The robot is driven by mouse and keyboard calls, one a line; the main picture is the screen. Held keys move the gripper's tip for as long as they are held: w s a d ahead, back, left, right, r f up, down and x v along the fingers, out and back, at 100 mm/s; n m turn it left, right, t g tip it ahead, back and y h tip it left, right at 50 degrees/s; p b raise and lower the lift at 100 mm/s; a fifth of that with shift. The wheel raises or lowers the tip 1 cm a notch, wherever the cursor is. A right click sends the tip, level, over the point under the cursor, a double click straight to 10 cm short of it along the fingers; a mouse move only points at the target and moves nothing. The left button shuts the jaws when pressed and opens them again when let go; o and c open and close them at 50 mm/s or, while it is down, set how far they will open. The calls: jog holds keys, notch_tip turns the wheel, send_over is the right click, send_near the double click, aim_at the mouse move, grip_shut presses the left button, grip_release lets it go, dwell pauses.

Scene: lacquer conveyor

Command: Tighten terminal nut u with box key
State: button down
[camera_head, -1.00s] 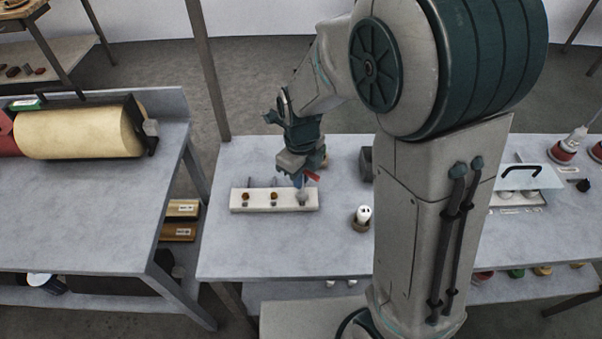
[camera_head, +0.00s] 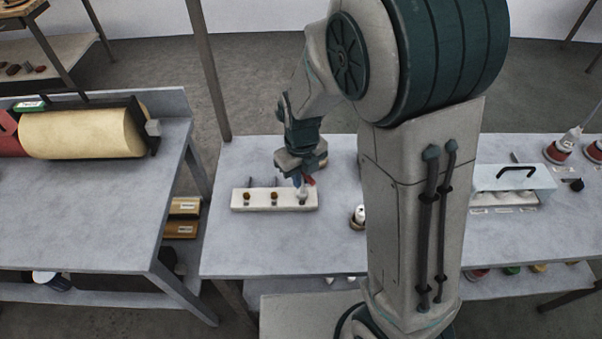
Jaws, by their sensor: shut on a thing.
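A white terminal block (camera_head: 258,206) lies on the grey table, with a row of studs. Two brass-coloured nuts (camera_head: 274,196) show on its left and middle studs. My gripper (camera_head: 303,178) is over the block's right end, pointing down, shut on what seems to be the box key (camera_head: 303,192). The key stands about upright, its grey lower end at the right stud. Whether it sits around the nut there or just above it is too small to tell. That right nut is hidden. Nothing marks which nut is u.
A white-topped round item (camera_head: 357,214) stands right of the block, partly behind my arm. A white case with a black handle (camera_head: 513,178) is farther right. A bench with a large cream roller (camera_head: 80,133) is on the left. The table in front of the block is clear.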

jog(key=shift+r+m+p, duration=0.15)
jog(key=shift+m+p, duration=0.55)
jog(key=shift+m, duration=0.1)
jog(key=shift+r+p, duration=1.4)
jog(key=shift+p, duration=0.35)
